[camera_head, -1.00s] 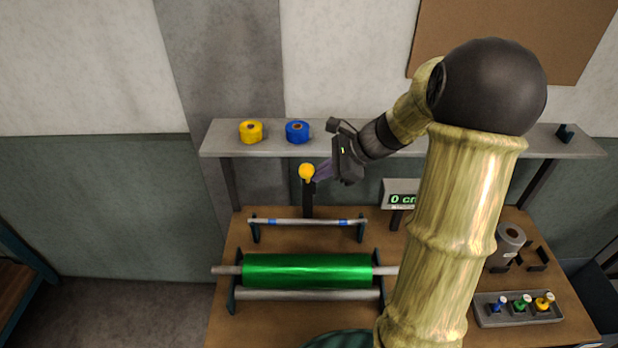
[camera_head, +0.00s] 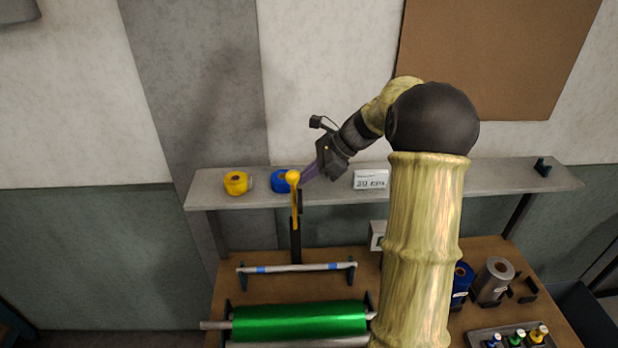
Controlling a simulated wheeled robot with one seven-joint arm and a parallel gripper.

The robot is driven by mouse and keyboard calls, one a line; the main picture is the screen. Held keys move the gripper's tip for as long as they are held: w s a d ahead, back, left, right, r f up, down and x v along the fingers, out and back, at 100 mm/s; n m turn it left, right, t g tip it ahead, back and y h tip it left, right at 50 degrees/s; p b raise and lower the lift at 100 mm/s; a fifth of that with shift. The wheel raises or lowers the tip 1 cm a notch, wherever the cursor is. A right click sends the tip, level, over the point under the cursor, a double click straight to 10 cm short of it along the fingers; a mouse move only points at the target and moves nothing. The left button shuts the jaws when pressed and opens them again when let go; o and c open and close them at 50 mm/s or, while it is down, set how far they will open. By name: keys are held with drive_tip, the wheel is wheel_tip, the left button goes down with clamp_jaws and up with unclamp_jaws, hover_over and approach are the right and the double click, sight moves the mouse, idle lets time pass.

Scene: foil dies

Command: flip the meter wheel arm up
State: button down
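The meter wheel arm (camera_head: 295,208) is a thin yellow bar with a round yellow knob at its top. It stands close to upright in front of a dark post (camera_head: 296,246) behind the roller bar. My gripper (camera_head: 302,178) is just right of the knob, its purple fingers pointing down and left toward it. The fingertips are at or very near the knob; I cannot tell whether they touch it. The finger gap is hidden from this angle, so I cannot tell whether it is open or shut.
A grey shelf (camera_head: 430,193) behind holds a yellow roll (camera_head: 236,183), a blue roll (camera_head: 281,181) and a white card (camera_head: 371,179). A green foil roll (camera_head: 300,320) and a thin bar (camera_head: 300,267) lie in front. My arm hides the table's middle right.

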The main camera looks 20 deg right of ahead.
idle(0.4)
wheel_tip(320, 180, down, 2)
drive_tip(key=s+d+b, duration=0.2)
drive_tip(key=s, duration=0.1)
drive_tip(key=w+d+r+b, duration=0.3)
drive_tip(key=d+r, duration=0.1)
drive_tip(key=d, duration=0.3)
drive_tip(key=shift+w+d+r, duration=0.2)
drive_tip(key=shift+w, duration=0.05)
idle(0.4)
